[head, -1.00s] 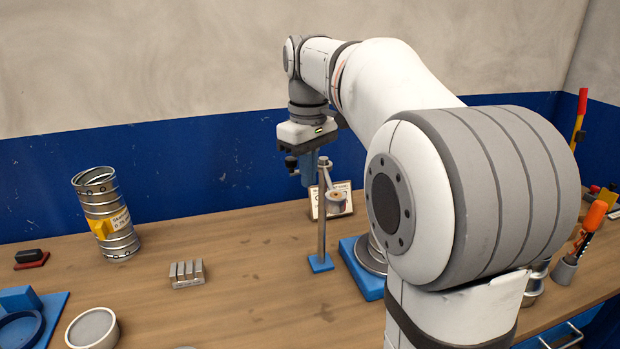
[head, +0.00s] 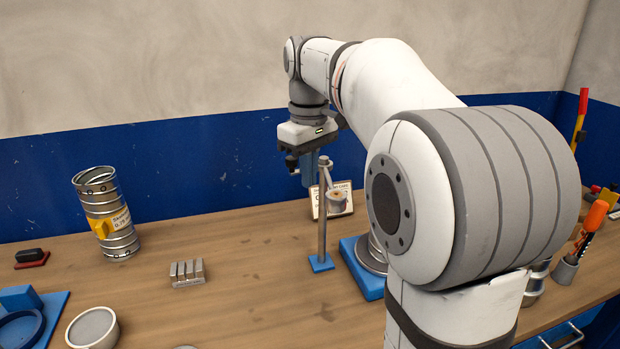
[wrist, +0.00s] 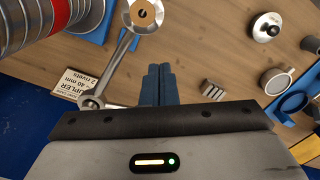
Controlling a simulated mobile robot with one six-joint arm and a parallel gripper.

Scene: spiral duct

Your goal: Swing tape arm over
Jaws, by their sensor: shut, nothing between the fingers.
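The tape arm is a grey post (head: 322,225) on a small blue foot, with a short arm at its top. In the wrist view the short arm (wrist: 117,62) runs from lower left up to the holder (wrist: 143,13). My gripper (head: 308,184) points down just left of the post top, above the bench. In the wrist view my blue fingers (wrist: 159,72) are together and empty, right of the arm; contact with it is not clear.
A ringed metal duct (head: 107,220) stands at left. A grey slotted block (head: 187,272) lies mid-bench. A printed card (head: 340,198) stands behind the post. A blue base (head: 361,270) is right of it; a red-and-grey ringed cylinder (wrist: 38,20) shows beside the tape arm.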

